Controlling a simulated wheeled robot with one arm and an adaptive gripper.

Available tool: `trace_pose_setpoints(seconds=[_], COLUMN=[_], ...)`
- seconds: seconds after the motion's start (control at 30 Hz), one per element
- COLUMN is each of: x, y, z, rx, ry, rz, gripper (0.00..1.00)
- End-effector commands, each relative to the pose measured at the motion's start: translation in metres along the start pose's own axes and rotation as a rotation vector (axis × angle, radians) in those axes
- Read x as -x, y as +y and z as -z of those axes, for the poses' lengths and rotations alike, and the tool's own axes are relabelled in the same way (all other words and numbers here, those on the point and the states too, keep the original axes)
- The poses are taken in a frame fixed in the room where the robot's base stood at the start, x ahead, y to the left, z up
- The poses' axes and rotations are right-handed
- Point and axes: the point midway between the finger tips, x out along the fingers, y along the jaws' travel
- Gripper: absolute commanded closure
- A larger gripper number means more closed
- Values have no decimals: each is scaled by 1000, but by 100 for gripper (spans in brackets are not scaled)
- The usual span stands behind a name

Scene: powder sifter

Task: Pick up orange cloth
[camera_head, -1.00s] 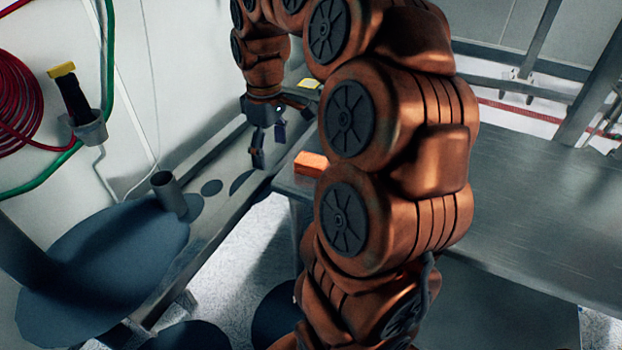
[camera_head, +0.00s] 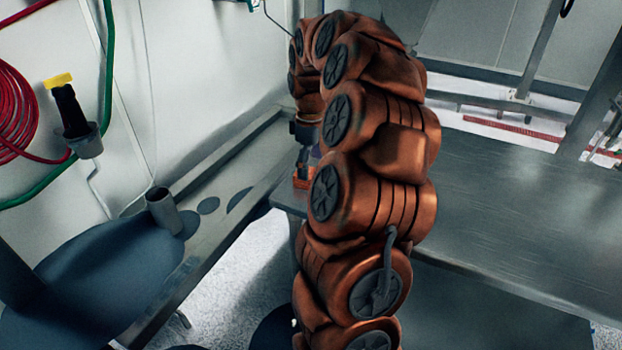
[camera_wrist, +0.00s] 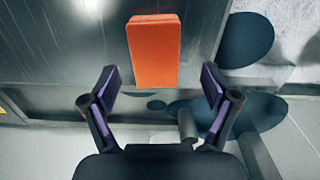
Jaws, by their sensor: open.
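The orange cloth (camera_wrist: 153,55) is a flat, folded orange block on the metal table (camera_wrist: 60,50), near the table's edge. In the wrist view it lies just beyond and between the fingertips of my gripper (camera_wrist: 158,85). The fingers are spread wide with nothing between them, and I see no contact with the cloth. In the head view only a small piece of the cloth (camera_head: 302,183) shows at the table's left corner. My arm hides most of it and most of the gripper there.
The metal table top stretches clear to the right. A ledge (camera_head: 235,180) runs along the wall on the left, with a dark round disc (camera_head: 95,270) and a grey metal tube (camera_head: 163,208). A yellow-topped dark tool (camera_head: 68,105) hangs in a wall holder beside a red coiled hose (camera_head: 15,110).

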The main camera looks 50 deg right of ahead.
Motion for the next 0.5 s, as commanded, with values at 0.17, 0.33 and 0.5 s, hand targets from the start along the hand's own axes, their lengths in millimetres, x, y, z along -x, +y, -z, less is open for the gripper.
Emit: trace_pose_setpoints(seconds=[0.17,0.33,0.5], x=[-22,-40,-42], y=[5,4,5], z=[-1,-1,-1], rx=[-1,0,0], ry=[-2,-1,1], rz=[4,3,0], gripper=[14,14,14])
